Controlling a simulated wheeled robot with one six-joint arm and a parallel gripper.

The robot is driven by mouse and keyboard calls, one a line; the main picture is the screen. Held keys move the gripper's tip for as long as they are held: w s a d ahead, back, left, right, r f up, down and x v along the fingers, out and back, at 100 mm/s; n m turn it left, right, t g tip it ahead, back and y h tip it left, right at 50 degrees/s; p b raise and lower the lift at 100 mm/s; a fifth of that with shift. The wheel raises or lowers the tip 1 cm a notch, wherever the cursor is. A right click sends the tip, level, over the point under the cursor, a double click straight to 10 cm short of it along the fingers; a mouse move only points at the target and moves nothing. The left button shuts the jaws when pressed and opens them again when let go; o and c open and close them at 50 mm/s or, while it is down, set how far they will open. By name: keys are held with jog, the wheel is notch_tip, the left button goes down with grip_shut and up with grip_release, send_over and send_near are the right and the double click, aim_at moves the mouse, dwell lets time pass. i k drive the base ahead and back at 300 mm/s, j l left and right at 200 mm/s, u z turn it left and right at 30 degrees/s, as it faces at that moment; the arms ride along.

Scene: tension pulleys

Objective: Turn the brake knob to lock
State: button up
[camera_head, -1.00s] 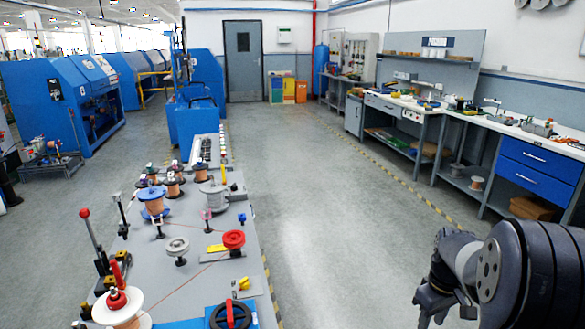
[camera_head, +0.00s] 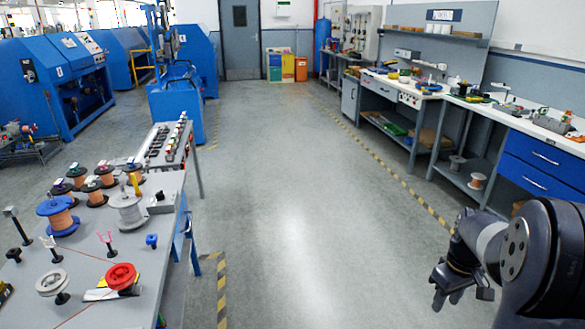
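A red wheel-shaped part (camera_head: 121,276) stands on the grey table (camera_head: 90,218) at the lower left. A small blue knob (camera_head: 151,240) sits on the same table, near its right edge. I cannot tell which of these, if either, is the brake knob. My gripper (camera_head: 441,301) hangs at the lower right over the floor, far from the table and touching nothing. Its fingers are small and dark, so I cannot tell whether they are open or shut.
A white pulley (camera_head: 52,283), a blue-flanged spool (camera_head: 58,215) and a grey spool (camera_head: 128,212) stand on the table. A control panel (camera_head: 166,145) is at its far end. The floor (camera_head: 300,200) in the middle is clear. Workbenches (camera_head: 520,125) line the right wall.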

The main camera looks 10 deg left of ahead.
aim_at(160, 196)
jog(key=i+u, duration=0.45)
jog(key=i+l+u, duration=0.15)
jog(key=i+u, duration=0.3)
jog(key=i, duration=0.2)
jog(key=i+l+u, duration=0.6)
jog(key=i+u, duration=0.3)
jog(key=i+l+u, duration=0.25)
jog(key=u, duration=0.25)
jog(key=i+l+u, duration=0.25)
jog(key=u, duration=0.2)
jog(key=i+l+u, duration=0.15)
jog(key=l+u, duration=0.3)
jog(key=l, duration=0.15)
jog(key=i+l+u, duration=0.2)
jog(key=l+u, duration=0.15)
jog(key=l, duration=0.25)
